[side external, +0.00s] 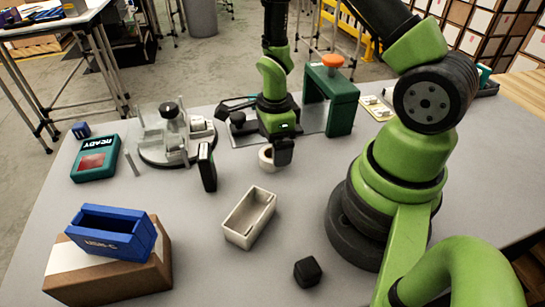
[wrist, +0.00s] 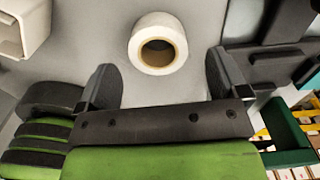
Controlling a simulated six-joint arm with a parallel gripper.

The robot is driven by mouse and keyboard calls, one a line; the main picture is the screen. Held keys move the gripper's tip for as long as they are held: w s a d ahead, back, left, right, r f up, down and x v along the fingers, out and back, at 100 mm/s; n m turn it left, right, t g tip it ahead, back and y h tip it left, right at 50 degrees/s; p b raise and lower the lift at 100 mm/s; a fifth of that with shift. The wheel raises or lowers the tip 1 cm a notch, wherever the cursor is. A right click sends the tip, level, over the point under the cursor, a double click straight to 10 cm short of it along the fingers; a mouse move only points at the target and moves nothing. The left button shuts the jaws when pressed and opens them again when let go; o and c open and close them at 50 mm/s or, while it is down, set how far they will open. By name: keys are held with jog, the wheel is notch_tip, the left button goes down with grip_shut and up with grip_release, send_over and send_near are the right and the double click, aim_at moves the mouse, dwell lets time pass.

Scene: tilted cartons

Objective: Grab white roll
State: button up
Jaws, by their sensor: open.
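The white roll (wrist: 158,26) shows in the wrist view at the top middle, with a brown core opening facing the camera. It lies ahead of and between the two fingers, apart from both. In the side view the white roll (side external: 267,159) is on the grey table, partly hidden behind my gripper (side external: 283,152). In the wrist view my gripper (wrist: 163,85) is open, with its dark fingers spread wide and nothing between them.
A white open box (side external: 250,217) and a small black cube (side external: 307,272) stand in front. A blue bin (side external: 112,232) sits tilted on a brown carton (side external: 110,280). A round grey fixture (side external: 177,135) stands left, a green stand (side external: 331,97) behind right.

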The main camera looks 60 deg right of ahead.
jog(key=shift+w+a+f, duration=0.1)
jog(key=shift+f, duration=0.75)
jog(key=shift+w+a+f, duration=0.1)
jog(key=shift+f, duration=0.75)
jog(key=c, duration=1.1)
jog(key=shift+o, duration=0.2)
jog(key=shift+r, duration=0.1)
